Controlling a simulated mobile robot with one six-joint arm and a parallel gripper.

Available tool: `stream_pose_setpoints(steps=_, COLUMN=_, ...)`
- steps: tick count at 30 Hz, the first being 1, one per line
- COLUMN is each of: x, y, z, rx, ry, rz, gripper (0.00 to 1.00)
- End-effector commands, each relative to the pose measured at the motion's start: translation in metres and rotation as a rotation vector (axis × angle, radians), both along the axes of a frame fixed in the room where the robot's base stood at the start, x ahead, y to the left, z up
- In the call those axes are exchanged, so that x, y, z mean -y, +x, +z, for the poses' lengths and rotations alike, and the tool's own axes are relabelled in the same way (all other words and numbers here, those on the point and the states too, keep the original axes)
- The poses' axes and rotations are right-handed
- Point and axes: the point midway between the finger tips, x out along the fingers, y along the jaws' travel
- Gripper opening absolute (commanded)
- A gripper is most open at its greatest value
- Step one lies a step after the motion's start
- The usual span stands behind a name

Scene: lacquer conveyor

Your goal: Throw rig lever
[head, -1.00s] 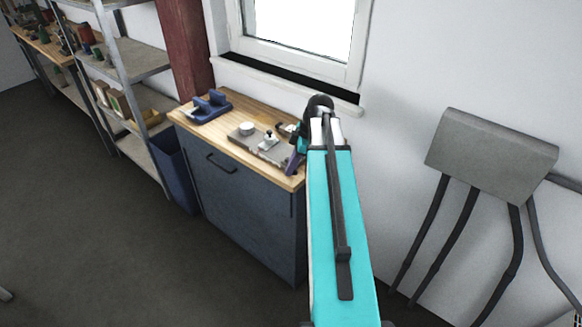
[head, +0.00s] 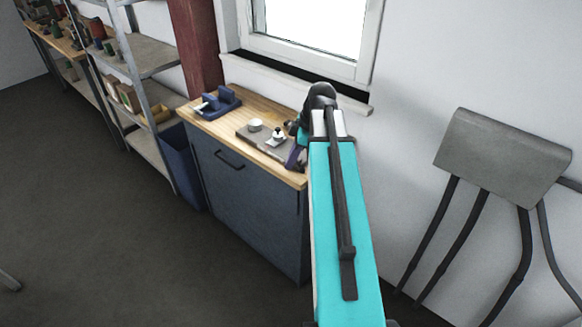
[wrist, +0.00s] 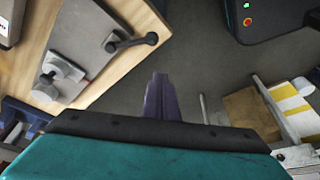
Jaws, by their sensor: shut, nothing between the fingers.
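The rig is a grey plate (head: 250,133) on the wooden worktop of the blue cabinet. It carries a pale round knob (head: 255,125) and a small metal clamp (head: 277,136). The plate also shows in the wrist view (wrist: 95,25), where a black lever (wrist: 132,42) with a rounded pivot sticks out over its edge. In the head view the lever is largely hidden by my arm. My gripper (head: 297,158) is at the plate's right end. In the wrist view its purple fingers (wrist: 160,85) are shut and empty, below and right of the lever, apart from it in the picture.
A blue fixture (head: 217,102) stands at the worktop's left end. A blue bin (head: 180,165) and metal shelving (head: 150,55) stand left of the cabinet (head: 240,190). A window sill is behind. In the wrist view a dark unit with a red button (wrist: 248,21) is at top right.

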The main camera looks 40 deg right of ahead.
Motion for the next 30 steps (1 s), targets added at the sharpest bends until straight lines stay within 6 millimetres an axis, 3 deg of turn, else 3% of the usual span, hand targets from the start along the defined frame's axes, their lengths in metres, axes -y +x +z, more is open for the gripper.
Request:
stream_pose_setpoints(steps=18, x=0.022, y=-0.002, z=0.059, rx=0.002, ry=0.000, rz=0.001, gripper=0.00)
stream_pose_setpoints(steps=30, x=0.024, y=-0.003, z=0.065, rx=-0.001, ry=0.001, rz=0.000, gripper=0.00)
